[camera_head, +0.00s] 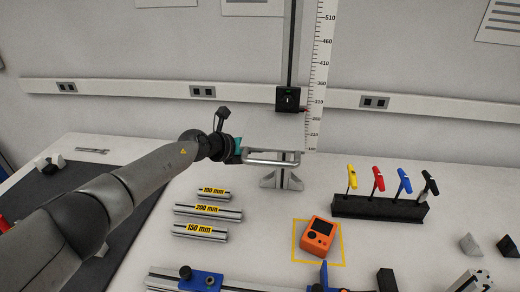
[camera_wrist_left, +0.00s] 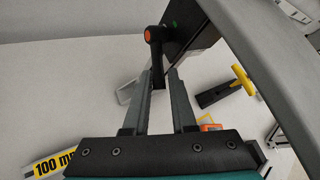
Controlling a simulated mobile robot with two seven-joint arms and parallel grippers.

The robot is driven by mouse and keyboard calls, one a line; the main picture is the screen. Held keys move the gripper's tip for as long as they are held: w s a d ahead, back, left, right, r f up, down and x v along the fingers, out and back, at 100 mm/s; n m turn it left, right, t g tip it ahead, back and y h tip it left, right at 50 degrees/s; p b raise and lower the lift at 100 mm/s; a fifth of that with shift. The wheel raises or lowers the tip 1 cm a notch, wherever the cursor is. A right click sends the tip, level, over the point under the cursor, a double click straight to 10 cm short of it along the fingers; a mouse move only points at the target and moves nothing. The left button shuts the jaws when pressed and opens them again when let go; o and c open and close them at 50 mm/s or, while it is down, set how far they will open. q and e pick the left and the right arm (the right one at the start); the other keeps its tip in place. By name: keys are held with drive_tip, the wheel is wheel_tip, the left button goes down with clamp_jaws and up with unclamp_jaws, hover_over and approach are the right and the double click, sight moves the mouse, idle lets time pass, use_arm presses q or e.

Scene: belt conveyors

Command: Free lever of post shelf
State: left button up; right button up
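The black lever (camera_wrist_left: 154,52) has an orange button at its top end and is joined to a dark block (camera_wrist_left: 178,28) in the left wrist view. My left gripper (camera_wrist_left: 161,76) is open around the lever's lower end, with one finger on each side. A gap shows beside the right finger; contact with the left finger cannot be told. In the head view my left gripper is at the left end of the pale shelf (camera_head: 272,151), and the lever cannot be made out there. My right gripper is not in view.
Labelled metal profiles (camera_head: 208,211) lie left of the orange device (camera_head: 318,234). A black holder (camera_head: 380,208) with coloured T-handle tools stands at the right. A black slider (camera_head: 288,98) and vertical scale (camera_head: 320,80) are above the shelf.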

use_arm(q)
drive_tip(key=o, duration=0.3)
drive_tip(key=shift+s, duration=0.1)
drive_tip(key=shift+p+v, duration=2.6)
drive_tip(key=shift+v, duration=4.95)
